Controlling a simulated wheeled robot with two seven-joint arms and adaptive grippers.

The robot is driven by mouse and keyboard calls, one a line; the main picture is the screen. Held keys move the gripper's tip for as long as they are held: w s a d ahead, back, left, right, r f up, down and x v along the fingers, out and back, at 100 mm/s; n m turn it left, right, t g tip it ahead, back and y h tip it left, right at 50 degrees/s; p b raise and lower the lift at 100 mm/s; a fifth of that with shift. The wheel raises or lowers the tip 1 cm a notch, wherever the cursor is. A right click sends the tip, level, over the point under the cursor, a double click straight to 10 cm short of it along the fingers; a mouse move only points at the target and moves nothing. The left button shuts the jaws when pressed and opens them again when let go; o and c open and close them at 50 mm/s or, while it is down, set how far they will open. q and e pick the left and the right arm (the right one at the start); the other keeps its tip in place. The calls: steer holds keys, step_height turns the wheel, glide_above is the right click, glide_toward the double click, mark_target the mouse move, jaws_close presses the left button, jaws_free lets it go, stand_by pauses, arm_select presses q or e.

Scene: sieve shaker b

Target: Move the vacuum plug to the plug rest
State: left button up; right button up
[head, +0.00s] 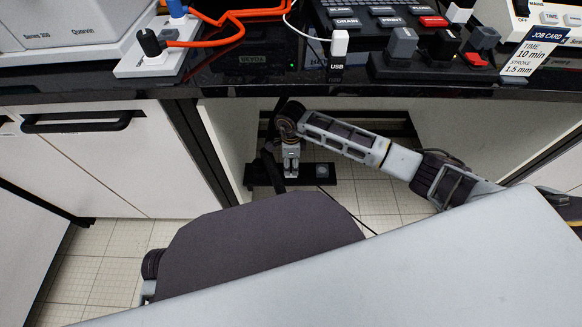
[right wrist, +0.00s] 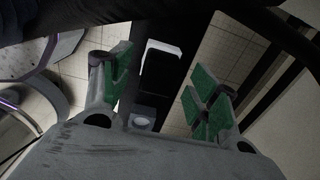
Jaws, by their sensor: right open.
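My right gripper (head: 291,165) reaches down under the bench, over a black board (head: 262,175) near the floor. In the right wrist view its green-padded fingers (right wrist: 162,88) are open and apart. Between and beyond them is a black block with a white edge (right wrist: 165,48), possibly a plug, on the dark board. I cannot tell whether it is the vacuum plug. A small grey square piece (right wrist: 142,122) lies nearer the palm. On the bench, a black block (head: 430,68) carries grey, black and red plug-like pieces; no label identifies it as the plug rest. My left gripper is not in view.
The black bench edge (head: 330,91) overhangs my right arm. White cabinets (head: 100,160) stand left of the opening. A white power strip (head: 165,50) with orange cords, a white USB plug (head: 339,43) and a job card (head: 538,50) are on the bench. A thin cable runs near the floor.

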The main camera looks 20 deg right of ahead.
mark_target(291, 164)
stand_by(0.3)
steer(key=c, duration=1)
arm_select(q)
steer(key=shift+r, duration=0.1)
arm_select(e)
steer(key=shift+r, duration=0.2)
steer(key=shift+c, duration=0.2)
